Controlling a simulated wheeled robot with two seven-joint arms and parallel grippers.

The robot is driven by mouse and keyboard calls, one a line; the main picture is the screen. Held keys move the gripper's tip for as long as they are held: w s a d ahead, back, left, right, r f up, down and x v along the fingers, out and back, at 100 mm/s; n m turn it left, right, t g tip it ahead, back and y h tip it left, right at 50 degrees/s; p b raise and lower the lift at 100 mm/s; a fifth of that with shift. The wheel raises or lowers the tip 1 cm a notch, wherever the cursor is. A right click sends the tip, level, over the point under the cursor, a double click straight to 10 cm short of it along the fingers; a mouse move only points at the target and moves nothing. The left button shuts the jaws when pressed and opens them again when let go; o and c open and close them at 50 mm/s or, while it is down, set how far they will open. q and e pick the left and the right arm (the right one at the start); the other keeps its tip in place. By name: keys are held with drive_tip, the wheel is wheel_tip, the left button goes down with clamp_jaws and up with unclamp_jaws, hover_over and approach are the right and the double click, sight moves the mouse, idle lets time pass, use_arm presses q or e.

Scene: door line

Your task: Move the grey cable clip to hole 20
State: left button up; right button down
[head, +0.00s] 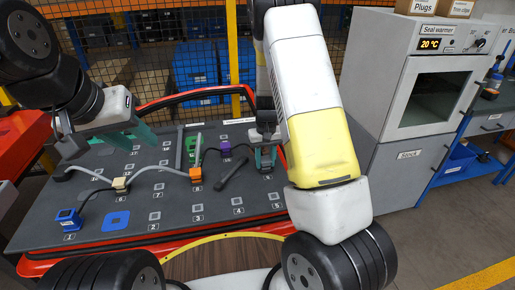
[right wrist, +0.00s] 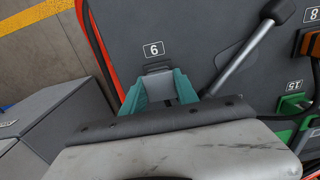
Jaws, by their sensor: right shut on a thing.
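My right gripper (head: 266,158) is low over the right part of the dark board (head: 100,210). In the right wrist view its teal fingers (right wrist: 160,92) are shut on a small dark grey piece (right wrist: 168,87), which looks like the grey cable clip, mostly hidden between them. It is beside a label (right wrist: 154,49) that reads 6, or 9 upside down. My left gripper (head: 125,135) hangs over the board's back left, its teal fingers apart and empty. The numbers in the back rows are too small to pick out hole 20.
An orange clip (head: 196,176), a cream clip (head: 120,184), a blue clip (head: 68,217), a purple clip (head: 225,149) and a green clip (head: 191,150) are on the board, with grey and dark cables. A seal warmer (head: 425,95) stands right.

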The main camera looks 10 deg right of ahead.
sight(266, 159)
drive_tip(key=shift+r, duration=3.55)
drive_tip(key=shift+d, duration=0.1)
